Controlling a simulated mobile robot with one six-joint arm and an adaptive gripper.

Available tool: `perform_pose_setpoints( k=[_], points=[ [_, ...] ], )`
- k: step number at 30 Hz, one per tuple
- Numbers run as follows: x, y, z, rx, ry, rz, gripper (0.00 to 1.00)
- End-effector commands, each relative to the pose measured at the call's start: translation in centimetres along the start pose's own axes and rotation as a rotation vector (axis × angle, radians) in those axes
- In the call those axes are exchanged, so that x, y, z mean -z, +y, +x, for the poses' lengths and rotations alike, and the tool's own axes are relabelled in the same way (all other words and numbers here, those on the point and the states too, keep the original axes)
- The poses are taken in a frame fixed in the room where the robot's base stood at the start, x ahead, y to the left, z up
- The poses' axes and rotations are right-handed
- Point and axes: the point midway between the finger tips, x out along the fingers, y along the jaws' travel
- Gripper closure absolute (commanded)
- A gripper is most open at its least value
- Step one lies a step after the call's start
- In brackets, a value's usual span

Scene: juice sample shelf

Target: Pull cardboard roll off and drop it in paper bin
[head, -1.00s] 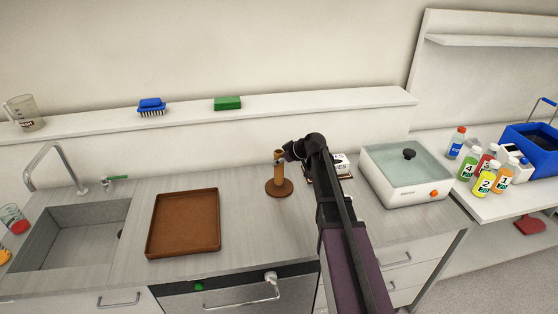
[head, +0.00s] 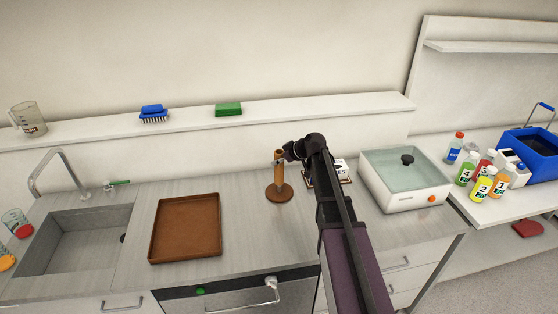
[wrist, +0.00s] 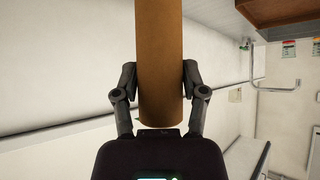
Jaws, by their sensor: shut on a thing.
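The cardboard roll (head: 279,159) is a brown tube standing upright over a round brown wooden stand (head: 279,192) on the counter in the head view. My gripper (head: 289,153) reaches it from the right, near its upper part. In the wrist view, the gripper (wrist: 160,80) has one finger on each side of the roll (wrist: 160,45) and is shut on it. The roll's far end runs out of the top of that view. I cannot tell how much of the stand's post is still inside the roll. No paper bin can be made out.
A brown tray (head: 186,228) lies left of the stand, with the sink (head: 75,240) beyond it. A small framed item (head: 340,170) and a white water bath (head: 405,180) stand to the right. Bare counter lies between tray and stand.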

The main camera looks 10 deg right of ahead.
Motion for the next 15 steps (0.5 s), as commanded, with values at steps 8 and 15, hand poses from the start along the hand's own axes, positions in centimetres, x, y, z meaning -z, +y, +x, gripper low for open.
perform_pose_setpoints(
  k=[8,15],
  points=[
    [0.7,0.02,-0.63,0.0,0.0,0.0,1.0],
    [1.2,0.02,-1.08,0.0,0.0,0.0,1.0]
  ],
)
